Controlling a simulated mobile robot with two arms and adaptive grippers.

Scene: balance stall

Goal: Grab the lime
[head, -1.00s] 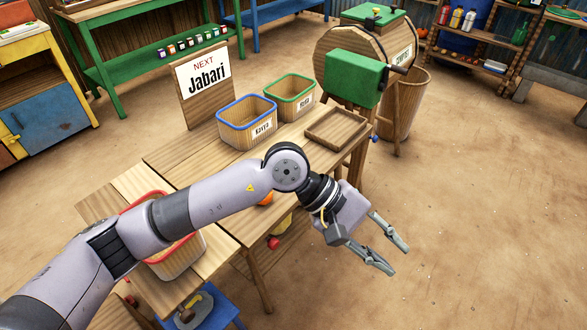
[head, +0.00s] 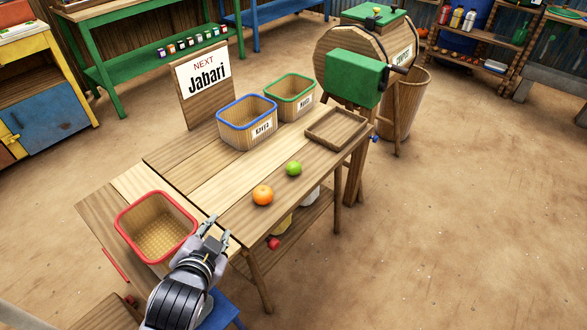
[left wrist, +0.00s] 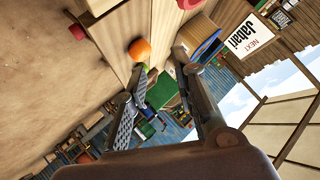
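The green lime (head: 294,168) lies on the wooden table (head: 205,172) near its front edge, right of and behind an orange (head: 263,195). In the left wrist view a sliver of the lime (left wrist: 146,68) shows beyond the orange (left wrist: 139,49), partly hidden by a finger. My left gripper (head: 218,229) is open and empty by the table's near end, beside the red-rimmed basket's right corner. It is well short of the lime, with the orange between them. In the left wrist view its fingers (left wrist: 160,62) stand apart. My right gripper is not in view.
A red-rimmed basket (head: 128,209) stands at the near left. Blue-rimmed (head: 222,126) and green-rimmed (head: 270,100) baskets and a shallow wooden tray (head: 312,134) stand farther back. A "NEXT Jabari" sign (head: 203,80) stands behind. The tabletop around the lime is clear.

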